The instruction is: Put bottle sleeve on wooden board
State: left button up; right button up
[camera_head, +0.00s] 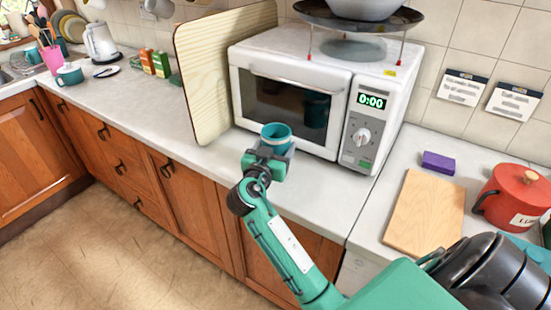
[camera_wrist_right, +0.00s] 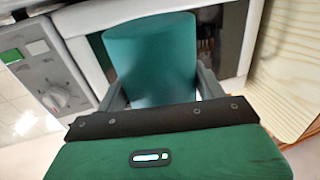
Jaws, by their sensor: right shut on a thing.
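The teal bottle sleeve (camera_head: 276,133) is a short open-topped cylinder, upright or nearly so, in front of the microwave. My right gripper (camera_head: 271,152) is shut on it, its fingers at the two sides. The sleeve also shows in the right wrist view (camera_wrist_right: 150,60) between the fingers. Whether it touches the counter is hard to tell. The small wooden board (camera_head: 426,213) lies flat and bare on the right-hand counter, well to the right of the gripper. My left gripper is not in view.
The white microwave (camera_head: 292,90) stands right behind the sleeve. A large ribbed board (camera_head: 213,75) leans at its left. A purple sponge (camera_head: 438,163) and a red pot (camera_head: 514,195) sit near the small board. Counter (camera_head: 150,115) at the left is partly clear.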

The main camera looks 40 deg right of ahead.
jog(key=shift+f, duration=2.15)
jog(key=shift+f, duration=0.2)
